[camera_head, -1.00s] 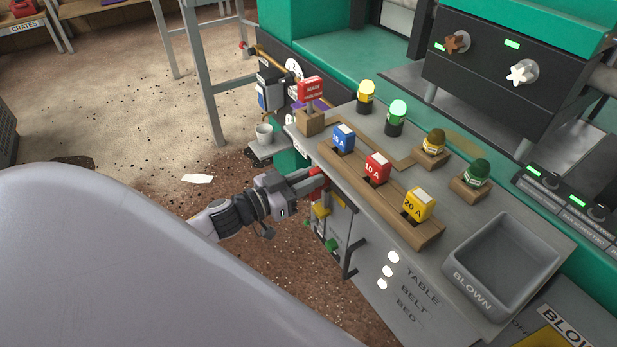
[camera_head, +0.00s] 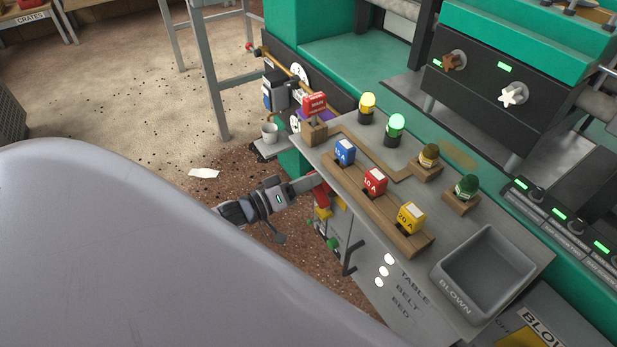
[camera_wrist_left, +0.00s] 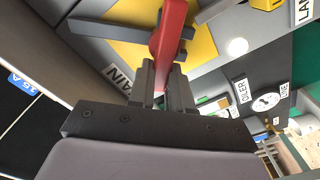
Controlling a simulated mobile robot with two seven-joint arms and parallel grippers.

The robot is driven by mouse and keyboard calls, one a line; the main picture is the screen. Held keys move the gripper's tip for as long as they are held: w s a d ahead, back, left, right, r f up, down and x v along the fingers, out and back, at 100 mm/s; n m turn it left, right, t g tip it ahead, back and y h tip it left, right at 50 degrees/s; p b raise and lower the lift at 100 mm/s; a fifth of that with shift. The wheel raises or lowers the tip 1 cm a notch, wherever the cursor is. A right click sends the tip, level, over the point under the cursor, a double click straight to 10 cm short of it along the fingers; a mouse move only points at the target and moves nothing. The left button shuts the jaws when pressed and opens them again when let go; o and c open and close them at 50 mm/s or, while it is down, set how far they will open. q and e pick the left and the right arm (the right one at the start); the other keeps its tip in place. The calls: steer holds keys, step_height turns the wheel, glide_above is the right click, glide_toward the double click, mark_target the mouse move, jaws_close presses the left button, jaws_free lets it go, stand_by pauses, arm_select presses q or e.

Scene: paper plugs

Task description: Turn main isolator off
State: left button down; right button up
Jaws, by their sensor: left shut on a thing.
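The main isolator's red handle (camera_wrist_left: 168,35) stands in front of a yellow plate (camera_wrist_left: 120,40) in the left wrist view, next to a label ending in "AIN". My left gripper (camera_wrist_left: 160,78) is shut on the red handle, with its fingers on either side of the handle's near end. In the head view the red handle (camera_head: 321,194) shows on the cabinet's left side, below the worktop edge. My left gripper (camera_head: 306,184) reaches it from the left, and its tips are partly hidden there. My right gripper is not in view.
Blue (camera_head: 345,151), red (camera_head: 374,181) and yellow (camera_head: 410,217) fuse plugs stand in a wooden rail on the worktop. A grey "BLOWN" bin (camera_head: 487,270) is at the right.

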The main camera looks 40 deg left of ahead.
arm_select(q)
steer(key=shift+w+a+f+n+b, duration=0.1)
steer(key=shift+f+n+b, duration=0.15)
steer(key=shift+n, duration=1.2)
steer(key=shift+w+a+f+n+b, duration=0.1)
steer(key=shift+f+n+b, duration=0.2)
steer(key=shift+n, duration=1.1)
steer(key=shift+w+a+f+n+b, duration=0.1)
steer(key=shift+f+n+b, duration=0.15)
steer(key=shift+n, duration=1.2)
steer(key=c, duration=1)
jaws_free()
steer(key=shift+c, duration=0.2)
steer(key=shift+f, duration=0.1)
steer(key=shift+s, duration=0.1)
steer(key=v, duration=0.7)
steer(key=shift+p, duration=0.45)
